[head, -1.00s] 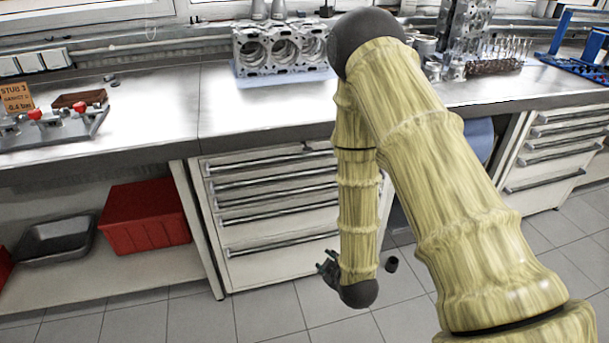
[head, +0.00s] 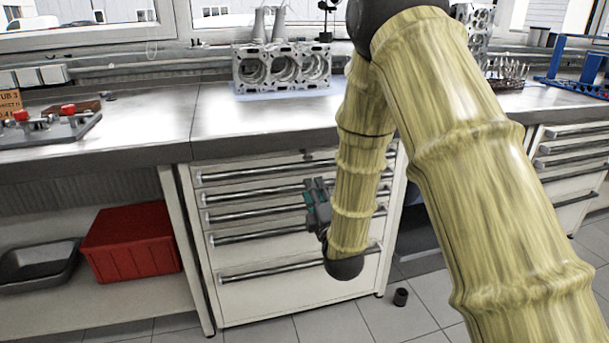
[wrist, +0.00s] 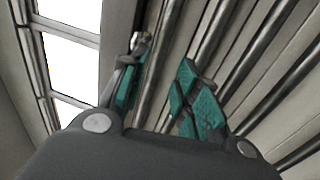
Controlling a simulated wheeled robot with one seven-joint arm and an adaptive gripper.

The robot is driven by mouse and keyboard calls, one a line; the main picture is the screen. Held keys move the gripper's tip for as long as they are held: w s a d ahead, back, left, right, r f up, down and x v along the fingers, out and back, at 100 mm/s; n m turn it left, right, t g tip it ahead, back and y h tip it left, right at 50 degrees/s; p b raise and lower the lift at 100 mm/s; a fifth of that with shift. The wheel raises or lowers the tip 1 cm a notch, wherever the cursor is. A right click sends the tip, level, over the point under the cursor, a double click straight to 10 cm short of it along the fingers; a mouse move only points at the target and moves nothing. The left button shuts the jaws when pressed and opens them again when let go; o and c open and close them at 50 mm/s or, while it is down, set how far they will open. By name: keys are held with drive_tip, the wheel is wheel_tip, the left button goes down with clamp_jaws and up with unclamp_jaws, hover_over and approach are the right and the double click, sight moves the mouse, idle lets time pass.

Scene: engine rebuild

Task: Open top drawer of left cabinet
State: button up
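The left cabinet (head: 262,300) stands under the metal workbench, a pale body with several stacked drawers and long bar handles. Its drawers look shut. In the wrist view my gripper (wrist: 163,55) is open with teal finger pads and nothing held. Handle bars (wrist: 178,45) run behind and between the fingers; I cannot tell which handle or whether any touches.
A red crate (head: 132,243) and a dark tray (head: 38,262) sit on the shelf at left. An engine block (head: 283,68) stands on the worktop (head: 255,118). A small dark cylinder (head: 401,297) is on the floor. Another drawer cabinet (head: 570,160) is at right.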

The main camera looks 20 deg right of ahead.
sight(304, 168)
drive_tip(key=b+x, duration=0.1)
drive_tip(key=x, duration=0.9)
drive_tip(key=shift+f, duration=0.1)
clamp_jaws()
